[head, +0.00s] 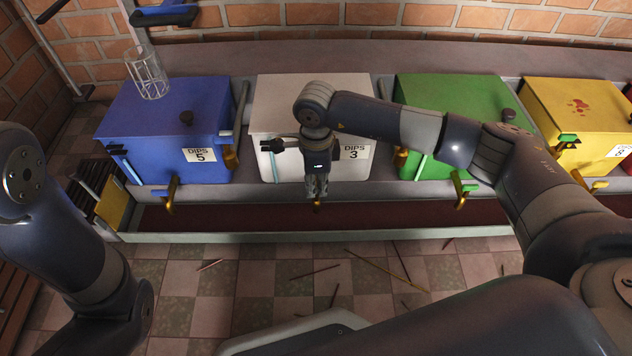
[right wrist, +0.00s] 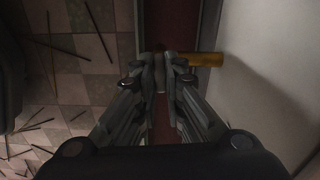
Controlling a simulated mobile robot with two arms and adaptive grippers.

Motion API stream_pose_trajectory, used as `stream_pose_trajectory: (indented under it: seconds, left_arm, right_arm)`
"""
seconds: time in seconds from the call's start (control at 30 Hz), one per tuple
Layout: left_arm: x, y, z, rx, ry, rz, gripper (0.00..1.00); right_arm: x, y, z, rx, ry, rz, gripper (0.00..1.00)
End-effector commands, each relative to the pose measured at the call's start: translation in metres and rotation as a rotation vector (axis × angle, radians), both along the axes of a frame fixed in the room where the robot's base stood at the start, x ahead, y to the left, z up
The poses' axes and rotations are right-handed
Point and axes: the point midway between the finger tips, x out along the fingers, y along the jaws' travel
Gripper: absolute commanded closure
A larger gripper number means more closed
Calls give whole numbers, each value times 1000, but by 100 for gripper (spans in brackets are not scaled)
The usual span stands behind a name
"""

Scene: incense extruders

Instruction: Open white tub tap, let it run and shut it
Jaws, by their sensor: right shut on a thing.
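The white tub (head: 275,110) stands in the row, labelled DIPS 3, partly hidden behind my right arm. Its brass tap is low on the front, mostly hidden by my right gripper (head: 317,194); only a small yellow bit shows below the fingers. In the right wrist view the brass tap (right wrist: 207,60) sticks out from the pale tub wall. There my right gripper (right wrist: 162,62) has its fingertips closed together at the tap's outer end, shut on its handle. I cannot make out the handle's angle or any flow. My left arm shows at the left, its gripper out of view.
A blue tub (head: 150,120) with a wire basket (head: 147,78) stands left; green (head: 450,100) and yellow (head: 570,105) tubs stand right. A dark red trough (head: 400,214) runs below the taps. Thin sticks (head: 372,272) litter the tiled floor.

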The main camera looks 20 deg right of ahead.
Motion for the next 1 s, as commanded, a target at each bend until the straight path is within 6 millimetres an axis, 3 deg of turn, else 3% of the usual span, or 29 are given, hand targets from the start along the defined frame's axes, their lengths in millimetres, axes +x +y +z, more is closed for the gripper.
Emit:
stream_pose_trajectory:
  seconds: [0.7,1.0]
  left_arm:
    - [1,0,26,0,2,1,53]
    - [1,0,30,0,1,1,53]
  right_arm:
    - [0,-1,1,-1,1,584,100]
    - [0,0,1,-1,0,735,100]
